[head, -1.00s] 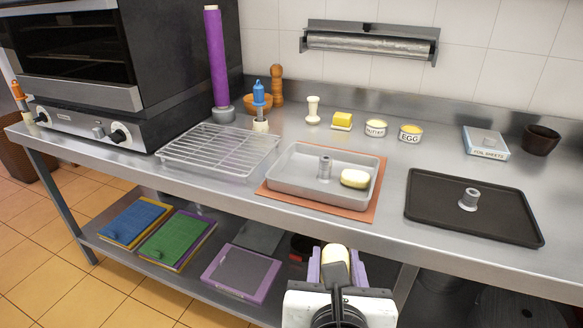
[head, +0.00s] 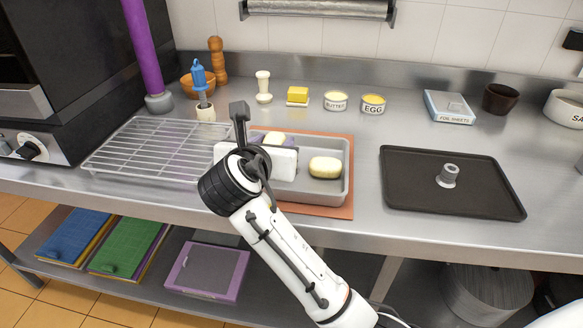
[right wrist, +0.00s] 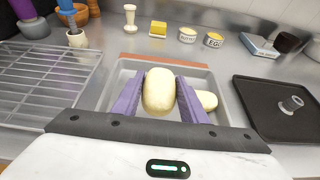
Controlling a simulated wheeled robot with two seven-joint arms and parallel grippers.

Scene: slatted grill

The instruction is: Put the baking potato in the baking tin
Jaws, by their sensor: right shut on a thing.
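A grey baking tin (head: 347,178) sits on an orange-brown mat on the steel counter. One pale potato (head: 325,167) lies in its right part; it also shows in the right wrist view (right wrist: 206,100), partly hidden. My right gripper (right wrist: 160,92) is shut on another pale potato (right wrist: 159,90), its purple fingers on either side. In the head view this held potato (head: 274,138) shows just past my wrist, over the left part of the tin. I cannot tell whether it touches the tin floor. My left gripper is not in view.
A slatted wire rack (head: 150,150) stands left of the tin. A black tray (head: 415,185) with a small metal piece lies to the right. Butter (head: 298,95), labelled tubs (head: 373,104) and a foil-sheets box (head: 449,107) stand behind. Bare counter separates the tin and black tray.

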